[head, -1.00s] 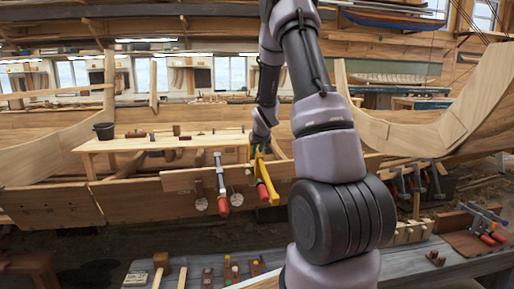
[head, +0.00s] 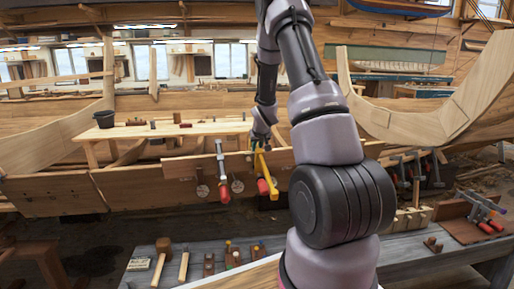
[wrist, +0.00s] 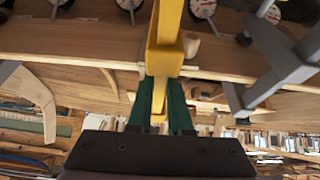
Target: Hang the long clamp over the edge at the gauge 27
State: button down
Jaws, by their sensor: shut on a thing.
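My gripper (wrist: 160,110) is shut on a yellow clamp (wrist: 166,55), whose yellow body runs up between the green fingers in the wrist view. In the head view the yellow clamp (head: 261,164) hangs upright with a red handle, in front of the upper plank edge near its right part. I cannot tell whether it touches the plank. White round gauges hang along the plank (head: 180,171): one left gauge (head: 203,190) and one right gauge (head: 237,186), the latter just left of the yellow clamp. Gauges (wrist: 203,8) also show at the top of the wrist view. Their numbers are unreadable.
A grey clamp (head: 220,160) with a red handle hangs on the plank between the two gauges. In the wrist view a grey clamp (wrist: 275,60) stands close on the right. A bench with a black bucket (head: 104,119) lies behind. A tool table (head: 330,262) is in front.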

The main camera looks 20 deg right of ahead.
jog(key=shift+r, duration=0.15)
jog(key=s+a+r, duration=0.1)
jog(key=s+r, duration=0.3)
jog(key=r, duration=0.8)
jog(key=shift+a, duration=0.15)
dwell(0.8)
jog(key=shift+r, duration=0.1)
notch_tip(320, 180, up, 5)
jog(key=shift+w+d+f, duration=0.35)
jog(key=shift+w+f, duration=0.4)
jog(key=shift+f, duration=2.3)
jog(key=shift+w+d+f, duration=0.3)
jog(key=shift+w+f, duration=0.45)
jog(key=shift+f, duration=2.3)
jog(key=shift+w+d+f, duration=0.35)
jog(key=shift+w+f, duration=0.4)
jog(key=shift+f, duration=2.3)
jog(key=shift+s+f, duration=0.1)
jog(key=shift+f, duration=0.15)
